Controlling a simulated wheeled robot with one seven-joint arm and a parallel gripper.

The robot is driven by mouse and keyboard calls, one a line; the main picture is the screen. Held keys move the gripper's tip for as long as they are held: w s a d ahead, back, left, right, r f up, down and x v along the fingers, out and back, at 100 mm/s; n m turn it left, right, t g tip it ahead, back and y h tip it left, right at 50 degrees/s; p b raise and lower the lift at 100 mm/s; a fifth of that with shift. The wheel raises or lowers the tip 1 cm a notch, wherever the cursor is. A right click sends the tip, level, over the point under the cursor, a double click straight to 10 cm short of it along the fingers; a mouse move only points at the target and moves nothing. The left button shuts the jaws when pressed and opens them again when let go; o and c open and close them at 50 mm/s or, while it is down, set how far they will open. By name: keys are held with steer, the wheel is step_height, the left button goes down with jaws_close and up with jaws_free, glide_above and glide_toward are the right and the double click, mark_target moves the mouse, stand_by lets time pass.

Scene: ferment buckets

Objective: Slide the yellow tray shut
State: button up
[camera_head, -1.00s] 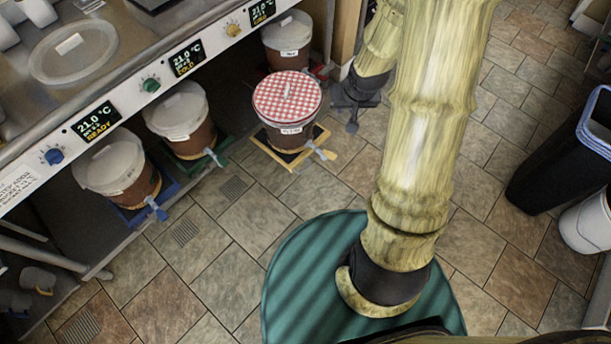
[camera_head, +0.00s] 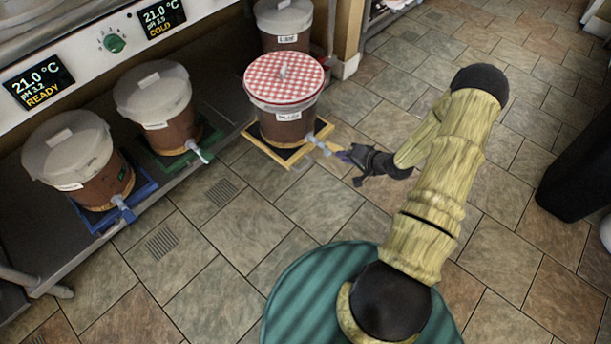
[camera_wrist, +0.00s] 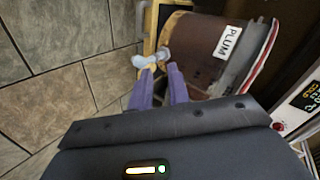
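The yellow tray (camera_head: 264,151) sticks out from under the counter onto the tiled floor, pulled forward of the blue and green trays. A brown bucket labelled PLUM (camera_head: 286,126) with a red checked lid stands upright on it. A pale tap (camera_head: 318,146) juts from the bucket's front over the tray's edge. My gripper (camera_head: 346,157) is low, just right of the tap. In the wrist view, its two purple fingers (camera_wrist: 159,87) are apart, with the tap (camera_wrist: 151,60) and yellow tray edge (camera_wrist: 150,30) just beyond the tips. Whether they touch is unclear.
The blue tray (camera_head: 106,216) and green tray (camera_head: 168,160) hold lidded buckets under the counter at left. Another bucket (camera_head: 284,24) stands behind the yellow tray. A dark bin (camera_head: 575,160) is at far right. The floor in front is clear.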

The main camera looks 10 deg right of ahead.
mark_target(306, 164)
step_height(306, 164, down, 14)
steer(key=s+m+t+y+b, duration=0.2)
steer(key=m+t+b, duration=0.1)
steer(key=b, duration=0.5)
steer(key=shift+s+a+m+t+y, duration=0.15)
steer(key=shift+a+m+t+y, duration=0.15)
steer(key=shift+m+y, duration=0.1)
steer(key=shift+r, duration=0.1)
steer(key=b+x, duration=0.4)
steer(key=x, duration=0.4)
steer(key=b+x, duration=0.4)
steer(key=x, duration=0.4)
steer(key=shift+w+a+f, duration=0.15)
steer(key=shift+w+f, duration=0.15)
steer(key=shift+w+a+r, duration=0.1)
steer(key=shift+w+a, duration=0.15)
steer(key=shift+w, duration=0.05)
jaws_close()
